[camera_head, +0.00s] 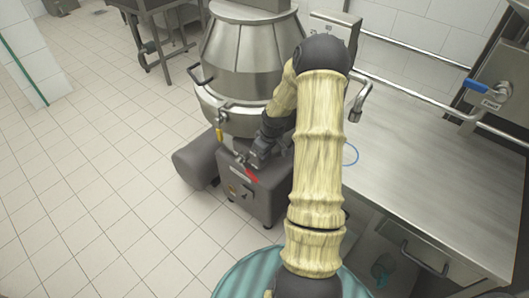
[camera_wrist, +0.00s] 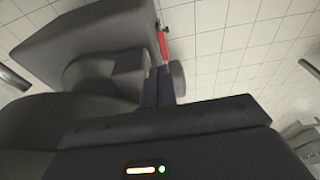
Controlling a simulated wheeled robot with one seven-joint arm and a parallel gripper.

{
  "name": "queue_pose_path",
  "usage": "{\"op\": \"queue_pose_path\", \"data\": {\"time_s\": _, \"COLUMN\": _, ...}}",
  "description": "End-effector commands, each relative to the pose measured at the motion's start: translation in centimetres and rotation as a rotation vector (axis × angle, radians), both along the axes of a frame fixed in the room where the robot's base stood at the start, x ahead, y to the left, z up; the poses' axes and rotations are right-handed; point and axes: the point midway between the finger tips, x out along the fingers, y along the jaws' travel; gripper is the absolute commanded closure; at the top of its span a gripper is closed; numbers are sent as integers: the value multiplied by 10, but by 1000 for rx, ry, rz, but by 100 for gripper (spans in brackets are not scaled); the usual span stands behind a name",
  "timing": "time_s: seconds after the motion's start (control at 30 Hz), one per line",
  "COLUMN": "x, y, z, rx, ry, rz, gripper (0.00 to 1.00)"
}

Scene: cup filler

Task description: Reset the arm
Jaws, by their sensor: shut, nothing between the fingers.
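My arm, in a pale yellow ribbed cover, reaches forward through the middle of the head view and bends down at its far end. My gripper (camera_head: 245,158) is in front of the cup filler (camera_head: 241,58), a large steel vessel on a grey base. The gripper is shut and empty. In the wrist view the two dark fingers (camera_wrist: 158,70) lie together. A red lever (camera_head: 252,175) on the grey base is close to the fingertips; it also shows in the wrist view (camera_wrist: 162,44). I cannot tell whether the fingers touch it.
A steel counter (camera_head: 430,150) with a rail and a blue-handled valve (camera_head: 476,86) stands on the right. A greenish cup (camera_head: 381,272) is below the counter. A dark metal stand (camera_head: 160,40) is at the back left. The tiled floor (camera_head: 90,190) on the left is clear.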

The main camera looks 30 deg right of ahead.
Motion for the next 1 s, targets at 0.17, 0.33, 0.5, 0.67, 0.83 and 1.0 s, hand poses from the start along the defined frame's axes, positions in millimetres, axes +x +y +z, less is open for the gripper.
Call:
{"op": "queue_pose_path", "data": {"time_s": 0.17, "x": 0, "y": 0, "z": 0, "rx": 0, "ry": 0, "rz": 0, "gripper": 100}}
{"op": "queue_pose_path", "data": {"time_s": 0.33, "x": 0, "y": 0, "z": 0, "rx": 0, "ry": 0, "rz": 0, "gripper": 100}}
{"op": "queue_pose_path", "data": {"time_s": 0.5, "x": 0, "y": 1, "z": 1, "rx": -1, "ry": 0, "rz": 1, "gripper": 100}}
{"op": "queue_pose_path", "data": {"time_s": 0.67, "x": -4, "y": 18, "z": 19, "rx": -14, "ry": 6, "rz": -5, "gripper": 100}}
{"op": "queue_pose_path", "data": {"time_s": 0.83, "x": -20, "y": 58, "z": 60, "rx": -38, "ry": 17, "rz": -40, "gripper": 100}}
{"op": "queue_pose_path", "data": {"time_s": 1.0, "x": -50, "y": 100, "z": 101, "rx": -55, "ry": 18, "rz": -106, "gripper": 100}}
